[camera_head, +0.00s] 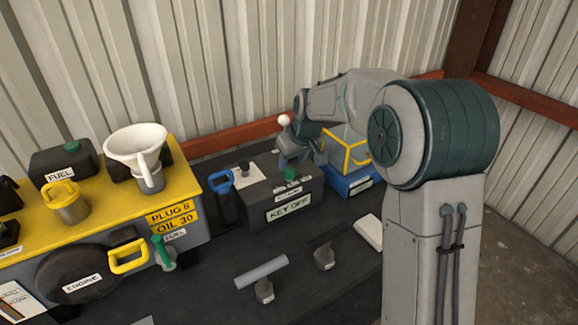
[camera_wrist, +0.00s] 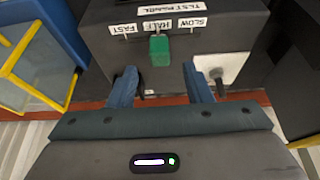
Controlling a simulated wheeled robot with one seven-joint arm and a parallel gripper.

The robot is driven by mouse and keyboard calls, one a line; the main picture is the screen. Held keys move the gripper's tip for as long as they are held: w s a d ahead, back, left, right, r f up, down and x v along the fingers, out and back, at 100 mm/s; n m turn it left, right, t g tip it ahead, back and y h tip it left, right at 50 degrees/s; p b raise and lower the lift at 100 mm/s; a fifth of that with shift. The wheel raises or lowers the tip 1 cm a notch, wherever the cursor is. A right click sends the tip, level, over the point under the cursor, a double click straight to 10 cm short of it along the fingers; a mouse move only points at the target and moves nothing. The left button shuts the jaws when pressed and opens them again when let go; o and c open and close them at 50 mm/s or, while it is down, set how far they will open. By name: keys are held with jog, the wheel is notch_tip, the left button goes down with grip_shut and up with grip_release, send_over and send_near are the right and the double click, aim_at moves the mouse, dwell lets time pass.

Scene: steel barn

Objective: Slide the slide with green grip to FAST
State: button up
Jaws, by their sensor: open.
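The slide's green grip (camera_wrist: 159,50) stands at the HALF mark in the wrist view, between the FAST label (camera_wrist: 124,29) on the left and the SLOW label (camera_wrist: 192,22) on the right. The grip also shows small in the head view (camera_head: 290,174), on top of the dark test panel box (camera_head: 255,200). My gripper (camera_wrist: 160,72) is open, with its blue fingers spread wider than the grip. The grip lies just beyond the fingertips, roughly centred between them, and nothing is held. In the head view my gripper (camera_head: 292,157) hangs just above the grip.
A blue bin with a yellow frame (camera_head: 349,185) stands right of the panel, close to my arm. A blue-handled item (camera_head: 222,184) stands at its left. The engine unit with a yellow top (camera_head: 100,205) is further left. A grey tube (camera_head: 261,271) lies in front.

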aim_at(289, 168)
jog(key=shift+p+x, duration=0.4)
jog(key=shift+x, duration=2.1)
